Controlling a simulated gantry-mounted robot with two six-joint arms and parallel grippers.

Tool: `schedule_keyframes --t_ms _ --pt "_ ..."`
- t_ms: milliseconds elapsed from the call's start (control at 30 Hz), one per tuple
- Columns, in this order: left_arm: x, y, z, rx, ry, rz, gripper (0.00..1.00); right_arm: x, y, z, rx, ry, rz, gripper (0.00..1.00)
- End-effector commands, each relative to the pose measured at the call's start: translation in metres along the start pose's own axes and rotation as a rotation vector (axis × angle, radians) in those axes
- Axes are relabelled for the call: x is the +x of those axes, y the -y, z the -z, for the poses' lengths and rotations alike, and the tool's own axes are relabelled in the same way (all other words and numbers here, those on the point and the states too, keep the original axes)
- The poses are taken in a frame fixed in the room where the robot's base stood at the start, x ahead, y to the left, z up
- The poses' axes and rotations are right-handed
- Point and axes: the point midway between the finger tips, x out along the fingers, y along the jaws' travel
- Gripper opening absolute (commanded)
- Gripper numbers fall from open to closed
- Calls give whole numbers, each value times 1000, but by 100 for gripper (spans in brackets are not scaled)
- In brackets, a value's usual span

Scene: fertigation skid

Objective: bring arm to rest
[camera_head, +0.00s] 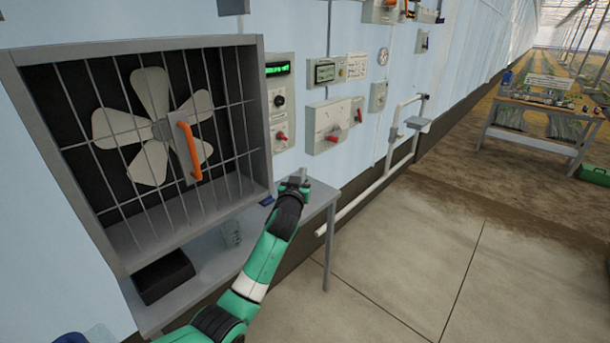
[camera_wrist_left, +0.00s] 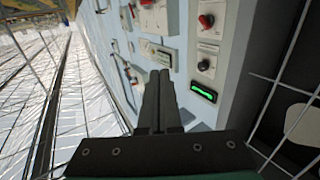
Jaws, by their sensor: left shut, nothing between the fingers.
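My left arm, green and black, comes in from the bottom in the head view. Its gripper (camera_head: 294,183) is in front of the wall panels, over the far end of the grey bench (camera_head: 318,198). In the left wrist view the two dark fingers (camera_wrist_left: 158,100) lie side by side, shut with nothing between them. They point toward the wall with the control boxes and touch nothing that I can see. My right gripper is in neither view.
A caged fan (camera_head: 155,127) with an orange handle (camera_head: 188,147) is left of the gripper. A control box with a green display (camera_head: 278,70) hangs beside it. A black bin (camera_head: 163,276) and a clear cup (camera_head: 231,234) are on the bench. The concrete floor (camera_head: 420,260) to the right is clear.

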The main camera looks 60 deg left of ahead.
Motion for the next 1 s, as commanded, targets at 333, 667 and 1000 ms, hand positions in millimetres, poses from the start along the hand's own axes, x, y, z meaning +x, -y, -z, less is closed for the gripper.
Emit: schedule_keyframes --t_ms 333,667,1000 --pt "-8 -12 0 0 1 0 0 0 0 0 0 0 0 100" --pt "-13 -36 2 0 -1 -37 0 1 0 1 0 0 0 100" --pt "-137 -209 148 -220 -232 -405 0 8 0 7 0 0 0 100"
